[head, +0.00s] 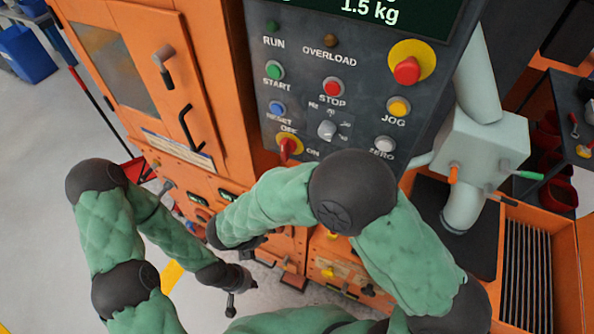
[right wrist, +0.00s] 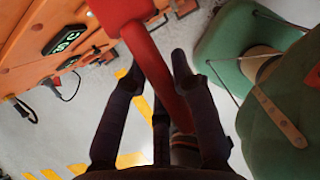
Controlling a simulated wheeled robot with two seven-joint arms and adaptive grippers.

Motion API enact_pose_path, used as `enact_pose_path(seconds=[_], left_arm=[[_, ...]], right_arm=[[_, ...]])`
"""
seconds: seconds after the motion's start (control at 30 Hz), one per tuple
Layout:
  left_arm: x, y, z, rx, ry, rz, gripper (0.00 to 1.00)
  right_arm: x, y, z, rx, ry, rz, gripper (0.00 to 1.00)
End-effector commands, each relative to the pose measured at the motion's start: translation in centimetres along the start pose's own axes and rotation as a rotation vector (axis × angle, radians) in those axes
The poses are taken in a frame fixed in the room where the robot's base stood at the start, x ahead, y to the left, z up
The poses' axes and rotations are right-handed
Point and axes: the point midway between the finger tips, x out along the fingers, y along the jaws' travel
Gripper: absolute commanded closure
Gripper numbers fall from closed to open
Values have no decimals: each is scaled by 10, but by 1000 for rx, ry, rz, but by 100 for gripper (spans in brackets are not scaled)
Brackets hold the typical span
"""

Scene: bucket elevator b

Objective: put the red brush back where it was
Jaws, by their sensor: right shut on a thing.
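The red brush (right wrist: 158,75) crosses the right wrist view from the top centre down between the fingers of my right gripper (right wrist: 155,72). Its wide red end is at the top, cut off by the frame edge. My right gripper is shut on its red handle. In the head view my right forearm reaches left in front of the orange machine, and I cannot make out the brush there. My left gripper (head: 236,284) hangs low over the floor, small and dark; its finger opening is unclear.
The orange machine (head: 215,80) with a grey control panel (head: 335,115) stands close ahead. A red long-handled tool (head: 100,118) leans near its left side. A blue bin (head: 25,55) is far left. Grey floor lies open at left. An orange-sided tray (head: 566,262) is at right.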

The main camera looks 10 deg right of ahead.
Motion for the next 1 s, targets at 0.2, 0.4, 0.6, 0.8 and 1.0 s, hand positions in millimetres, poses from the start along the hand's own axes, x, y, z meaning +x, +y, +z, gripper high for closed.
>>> enact_pose_path(seconds=[0.2,0.4,0.6,0.8,1.0], left_arm=[[11,-4,1,0,-2,0,100],[20,-7,0,0,-1,0,100],[25,-9,0,0,-1,0,100],[27,-10,0,0,-1,0,100],[35,-12,-1,0,-1,0,100]], right_arm=[[20,-1,41,10,0,-1,100],[37,-3,83,9,0,-1,100],[49,-3,113,6,0,-1,100],[53,-3,125,5,-1,-1,100],[67,-4,155,8,-1,-1,100]])
